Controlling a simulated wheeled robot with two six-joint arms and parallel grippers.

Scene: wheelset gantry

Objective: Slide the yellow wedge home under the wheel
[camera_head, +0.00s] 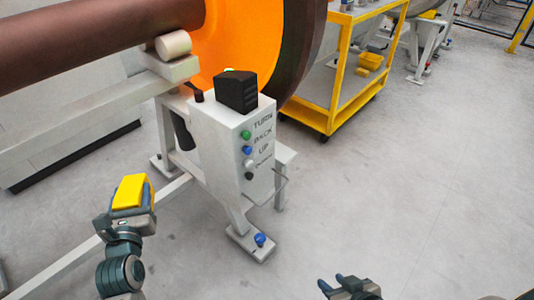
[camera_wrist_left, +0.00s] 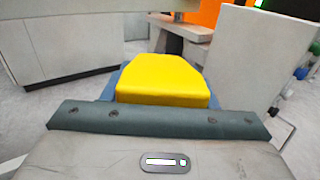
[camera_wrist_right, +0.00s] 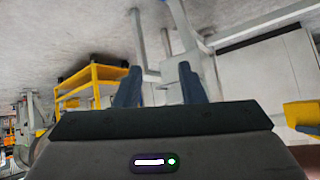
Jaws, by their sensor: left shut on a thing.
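The yellow wedge (camera_head: 133,191) is held in my left gripper (camera_head: 132,198) at the lower left of the head view. It also shows large in the left wrist view (camera_wrist_left: 163,79), with the jaws shut on it. The wheel (camera_head: 238,40) has an orange face and a dark rim and stands at the top middle, apart from the wedge. The underside of the wheel is hidden behind the control box. My right gripper (camera_head: 341,285) is at the bottom edge of the head view. Its two fingers are apart and empty in the right wrist view (camera_wrist_right: 158,88).
A grey control box (camera_head: 238,160) on a stand, with several buttons and a black block (camera_head: 237,92) on top, stands before the wheel. A brown axle (camera_head: 80,40) runs left. A yellow cart (camera_head: 334,90) stands behind. The floor at right is clear.

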